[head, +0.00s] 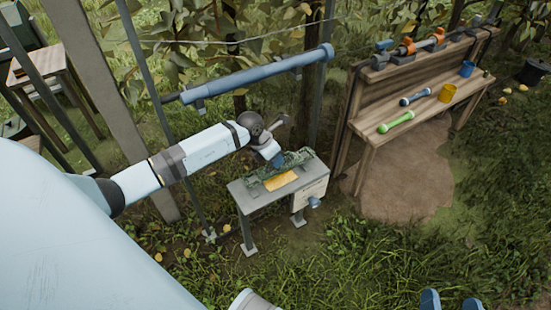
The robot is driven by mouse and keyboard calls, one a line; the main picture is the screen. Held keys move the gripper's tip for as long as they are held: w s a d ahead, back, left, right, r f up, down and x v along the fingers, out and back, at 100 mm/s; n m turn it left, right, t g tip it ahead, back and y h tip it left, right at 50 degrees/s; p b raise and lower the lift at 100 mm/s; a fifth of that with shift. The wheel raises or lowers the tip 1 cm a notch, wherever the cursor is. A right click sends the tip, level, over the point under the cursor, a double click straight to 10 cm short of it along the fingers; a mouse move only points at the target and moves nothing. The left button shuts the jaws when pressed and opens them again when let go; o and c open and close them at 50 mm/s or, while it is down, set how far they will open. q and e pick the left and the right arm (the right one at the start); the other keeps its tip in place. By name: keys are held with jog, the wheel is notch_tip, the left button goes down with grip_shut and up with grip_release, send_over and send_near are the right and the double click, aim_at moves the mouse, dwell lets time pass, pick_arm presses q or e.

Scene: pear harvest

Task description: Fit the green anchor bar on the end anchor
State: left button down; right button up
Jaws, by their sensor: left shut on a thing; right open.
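My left gripper (277,159) reaches down over a small grey stand (245,200). Its blue fingers are shut on a dark green, uneven bar, which I take to be the green anchor bar (296,160). The bar lies along the stand's top, above a yellow patch (281,181); whether it touches the top I cannot tell. The fingertips are partly hidden by the bar and wrist. I cannot pick out the end anchor for certain. My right gripper (451,303) is open and empty at the bottom edge, over grass, with only its blue fingertips showing.
A white box (312,194) with a blue knob is on the stand's right side. A long blue tube (262,73) runs behind my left arm. A wooden bench (430,108) at right holds a light green rod (396,122), a blue rod (417,98) and a yellow cup (448,92).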

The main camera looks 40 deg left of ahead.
dwell(0.8)
pick_arm(q)
jog(key=shift+f, duration=0.2)
dwell(0.4)
jog(key=shift+f+b, duration=0.35)
jog(key=shift+f, duration=0.4)
jog(key=shift+f, duration=0.15)
dwell(0.5)
dwell(0.4)
